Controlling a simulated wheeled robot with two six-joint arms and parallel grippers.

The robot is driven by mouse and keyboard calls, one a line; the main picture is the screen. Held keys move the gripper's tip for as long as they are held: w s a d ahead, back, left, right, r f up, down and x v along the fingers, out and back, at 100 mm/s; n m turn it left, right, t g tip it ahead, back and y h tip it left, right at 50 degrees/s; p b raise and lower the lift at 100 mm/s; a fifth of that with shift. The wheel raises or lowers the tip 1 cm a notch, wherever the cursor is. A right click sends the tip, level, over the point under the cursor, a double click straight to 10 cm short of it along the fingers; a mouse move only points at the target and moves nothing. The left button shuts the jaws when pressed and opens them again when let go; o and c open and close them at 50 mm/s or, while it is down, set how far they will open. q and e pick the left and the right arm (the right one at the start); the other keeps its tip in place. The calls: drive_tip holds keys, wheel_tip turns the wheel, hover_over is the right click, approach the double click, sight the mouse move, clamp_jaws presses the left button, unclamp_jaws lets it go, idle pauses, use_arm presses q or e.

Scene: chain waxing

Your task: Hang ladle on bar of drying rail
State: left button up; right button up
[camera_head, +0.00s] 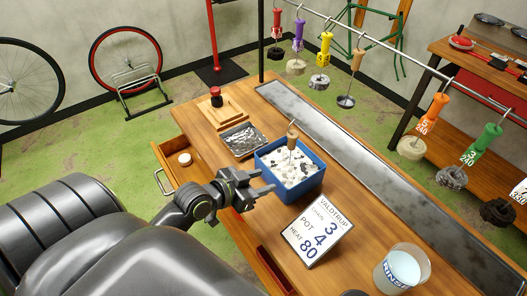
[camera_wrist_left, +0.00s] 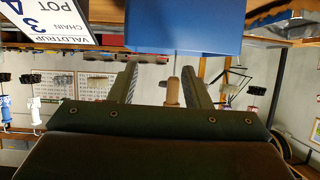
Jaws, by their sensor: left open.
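A ladle with a wooden handle (camera_head: 292,134) stands in the blue box (camera_head: 265,168), its handle rising above white and dark pieces; its lower end is hidden. In the left wrist view the handle (camera_wrist_left: 173,92) shows between the finger lines, beyond the fingers, below the blue box (camera_wrist_left: 180,28). My left gripper (camera_head: 268,184) is open and empty at the box's near-left side, apart from the handle. The drying rail's bar (camera_head: 395,52) runs across the upper right, with several coloured-handled hooks carrying chains. A wooden-handled piece (camera_head: 357,60) also hangs there. My right gripper is not in view.
A white sign card (camera_head: 318,232) stands right of my gripper, and a cup of pale liquid (camera_head: 399,270) is farther right. A metal tray (camera_head: 242,140) and wooden block (camera_head: 216,112) lie left of the box. A long grey metal strip (camera_head: 355,155) runs behind, mostly clear.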

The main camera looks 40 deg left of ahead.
sight(289, 143)
use_arm(q)
drive_tip(key=w+a+r+t+h, duration=0.1)
drive_tip(key=w+a+r+t, duration=0.15)
drive_tip(key=w+r, duration=0.25)
drive_tip(key=shift+t, duration=0.45)
drive_tip(key=x, duration=0.8)
drive_tip(key=shift+s+d+b, duration=0.15)
drive_tip(key=shift+d+b, duration=0.15)
drive_tip(key=shift+x, duration=0.85)
clamp_jaws()
drive_tip(key=shift+r, duration=0.1)
